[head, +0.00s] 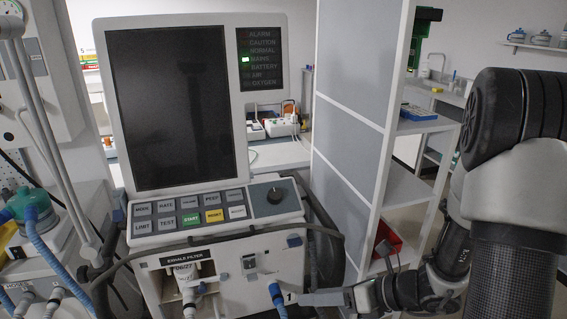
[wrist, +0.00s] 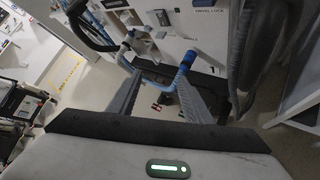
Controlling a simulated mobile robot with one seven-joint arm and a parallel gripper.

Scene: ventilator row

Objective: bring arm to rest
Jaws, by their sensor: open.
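My arm (head: 515,190) comes in from the right in the head view, bent, with its wrist low. My gripper (head: 300,298) points left at the lower front of the ventilator (head: 215,262). In the wrist view my gripper (wrist: 158,82) has its two grey fingers apart, with nothing clamped between them. A blue tube piece (wrist: 157,76) shows beyond the fingers, with a blue connector (wrist: 187,60) at its right end. In the head view a blue connector (head: 276,291) is close to the fingertips; I cannot tell whether they touch.
A white shelf unit (head: 365,120) stands right of the ventilator, close to my arm. A dark hose (head: 215,240) loops across the ventilator's front. Another machine with a light blue hose (head: 50,255) is at left. A counter with a sink (head: 440,92) is at the back right.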

